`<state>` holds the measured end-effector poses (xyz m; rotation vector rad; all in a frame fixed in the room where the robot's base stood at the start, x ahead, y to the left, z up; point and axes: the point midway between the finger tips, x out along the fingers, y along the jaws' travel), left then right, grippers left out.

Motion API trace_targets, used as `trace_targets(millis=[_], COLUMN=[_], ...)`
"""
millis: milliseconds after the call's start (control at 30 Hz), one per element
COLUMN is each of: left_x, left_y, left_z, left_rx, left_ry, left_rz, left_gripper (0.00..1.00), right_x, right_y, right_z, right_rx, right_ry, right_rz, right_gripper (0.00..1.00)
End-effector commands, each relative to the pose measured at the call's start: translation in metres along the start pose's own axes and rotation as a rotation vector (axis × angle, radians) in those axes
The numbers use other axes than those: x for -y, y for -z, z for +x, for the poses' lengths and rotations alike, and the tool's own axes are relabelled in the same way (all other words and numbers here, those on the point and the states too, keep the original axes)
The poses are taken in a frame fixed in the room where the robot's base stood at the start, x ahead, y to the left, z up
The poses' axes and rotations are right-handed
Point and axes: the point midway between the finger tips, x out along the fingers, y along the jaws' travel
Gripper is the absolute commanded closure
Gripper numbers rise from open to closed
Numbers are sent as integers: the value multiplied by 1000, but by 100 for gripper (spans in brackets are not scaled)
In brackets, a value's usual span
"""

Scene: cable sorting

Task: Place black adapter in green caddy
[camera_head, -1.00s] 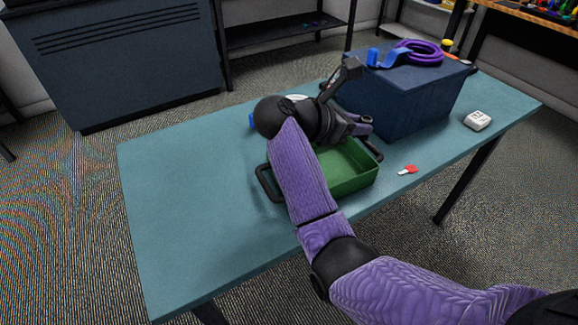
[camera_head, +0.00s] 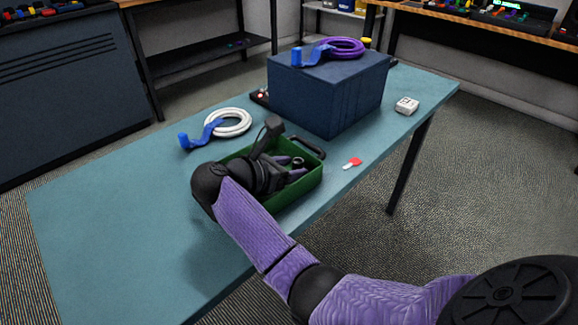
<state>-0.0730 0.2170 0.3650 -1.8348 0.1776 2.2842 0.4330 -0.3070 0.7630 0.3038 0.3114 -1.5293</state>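The green caddy (camera_head: 302,188) sits on the teal table with a dark handle at its far right end. My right gripper (camera_head: 294,168) is down at the caddy, its black wrist over the near left part and its fingers inside the walls. The fingertips are dark and overlap other dark shapes, so I cannot tell whether they are open or shut. I cannot clearly make out a black adapter; any in the caddy is hidden by or blends with the gripper. My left gripper is not in view.
A dark blue box (camera_head: 330,98) stands behind the caddy with a purple cable (camera_head: 345,47) on top. A white cable with a blue strap (camera_head: 230,123) lies left. A red-and-white item (camera_head: 353,163) and a white block (camera_head: 407,105) lie right. The table's left is clear.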

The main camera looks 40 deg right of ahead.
Motion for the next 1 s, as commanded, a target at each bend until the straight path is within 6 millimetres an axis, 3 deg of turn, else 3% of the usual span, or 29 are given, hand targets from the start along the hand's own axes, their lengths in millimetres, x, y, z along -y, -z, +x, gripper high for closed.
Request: trace_targets(millis=[367,800,1000], left_x=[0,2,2], left_y=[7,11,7], left_z=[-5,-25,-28], left_rx=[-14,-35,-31], left_ry=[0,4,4], left_rz=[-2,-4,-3], left_gripper=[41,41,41], right_x=[0,0,0], right_y=[-7,-5,-4], right_z=[-2,-92,-118], right_rx=[3,-3,-1], right_ry=[-1,-3,-2], right_rz=[2,1,0], right_gripper=[35,35,35])
